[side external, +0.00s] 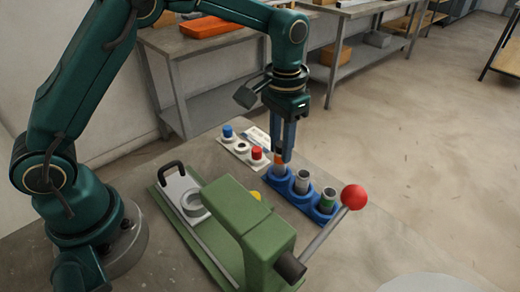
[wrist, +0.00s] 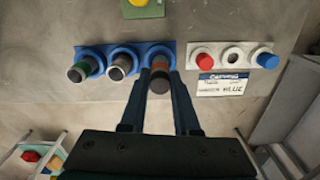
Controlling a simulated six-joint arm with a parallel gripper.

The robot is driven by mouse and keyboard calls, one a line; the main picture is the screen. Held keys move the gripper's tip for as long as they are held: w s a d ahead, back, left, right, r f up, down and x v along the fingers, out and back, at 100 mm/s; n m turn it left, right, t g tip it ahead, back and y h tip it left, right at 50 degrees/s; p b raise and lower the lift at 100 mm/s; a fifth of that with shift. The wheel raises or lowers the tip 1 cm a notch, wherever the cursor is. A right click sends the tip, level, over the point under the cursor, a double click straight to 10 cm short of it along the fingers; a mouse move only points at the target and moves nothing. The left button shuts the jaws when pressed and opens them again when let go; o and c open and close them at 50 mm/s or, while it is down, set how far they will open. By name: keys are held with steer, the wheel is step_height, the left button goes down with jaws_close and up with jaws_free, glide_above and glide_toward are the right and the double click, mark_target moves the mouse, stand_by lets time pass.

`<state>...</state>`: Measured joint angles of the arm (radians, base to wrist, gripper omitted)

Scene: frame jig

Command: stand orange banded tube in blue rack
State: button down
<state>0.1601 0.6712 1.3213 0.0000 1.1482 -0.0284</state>
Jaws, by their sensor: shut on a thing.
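The blue rack (side external: 297,196) lies on the bench, with three round sockets in a row; it also shows in the wrist view (wrist: 106,49). My gripper (side external: 284,155) is shut on the orange banded tube (side external: 279,160) over the rack's far-left socket. In the wrist view my gripper's fingers (wrist: 160,82) flank the tube, whose dark top and orange band (wrist: 160,69) show. The tube is upright and in line with the socket ring; whether it is fully seated is hidden. A grey tube (side external: 304,179) and a green banded tube (side external: 327,199) stand in the other two sockets.
A green press (side external: 245,225) with a red-knobbed lever (side external: 353,197) stands close in front.

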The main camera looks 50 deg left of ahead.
steer(key=shift+f, duration=0.8)
steer(key=shift+c, duration=2)
jaws_free()
steer(key=shift+r, duration=0.15)
steer(key=shift+r, duration=0.6)
steer(key=shift+r, duration=3.5)
